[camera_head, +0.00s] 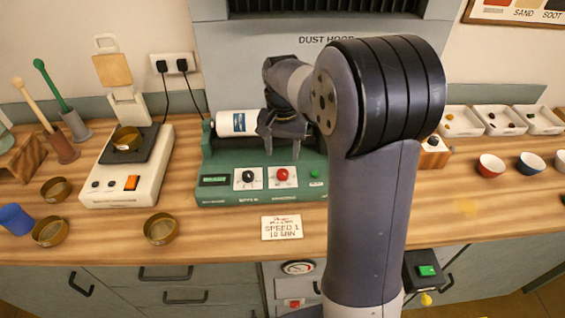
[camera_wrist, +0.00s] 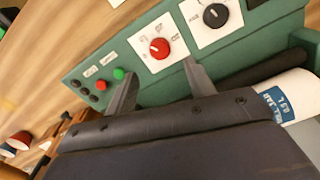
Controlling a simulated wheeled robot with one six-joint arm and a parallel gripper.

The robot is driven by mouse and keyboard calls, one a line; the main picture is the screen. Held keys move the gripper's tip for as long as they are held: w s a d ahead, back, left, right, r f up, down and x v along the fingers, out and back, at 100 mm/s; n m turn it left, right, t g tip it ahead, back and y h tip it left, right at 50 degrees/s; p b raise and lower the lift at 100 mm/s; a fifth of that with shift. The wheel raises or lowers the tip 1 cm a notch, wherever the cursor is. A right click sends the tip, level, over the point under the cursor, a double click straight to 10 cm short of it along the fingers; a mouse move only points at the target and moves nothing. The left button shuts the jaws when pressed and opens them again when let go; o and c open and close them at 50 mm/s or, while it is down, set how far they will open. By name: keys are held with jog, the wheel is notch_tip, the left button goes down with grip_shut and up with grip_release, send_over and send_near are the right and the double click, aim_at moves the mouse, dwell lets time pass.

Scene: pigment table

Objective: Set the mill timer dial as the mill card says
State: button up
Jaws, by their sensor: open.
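The green mill (camera_head: 225,190) stands on the counter and carries a white jar (camera_head: 232,123) with a blue label. Its front has a black dial (camera_head: 248,176) and a red dial (camera_head: 283,174), each on a white plate. The mill card (camera_head: 282,228) lies in front and reads "SPEED 1, 10 MIN". In the wrist view the red dial (camera_wrist: 159,48) shows between my finger tips, with the black dial (camera_wrist: 215,15) beyond the right one. My gripper (camera_wrist: 162,66) is open and empty, apart from the red dial. The small dial markings are too blurred to read surely.
A green button (camera_wrist: 118,74) sits beside the red dial. A scale (camera_head: 125,175) and several brass rings, one being (camera_head: 160,229), are at the left. Small bowls (camera_head: 491,165) and white trays (camera_head: 500,120) are at the right.

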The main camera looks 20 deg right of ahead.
aim_at(283, 172)
jog(key=shift+r, duration=1.7)
notch_tip(283, 172, down, 11)
jog(key=shift+p, duration=0.45)
jog(key=shift+r, duration=0.1)
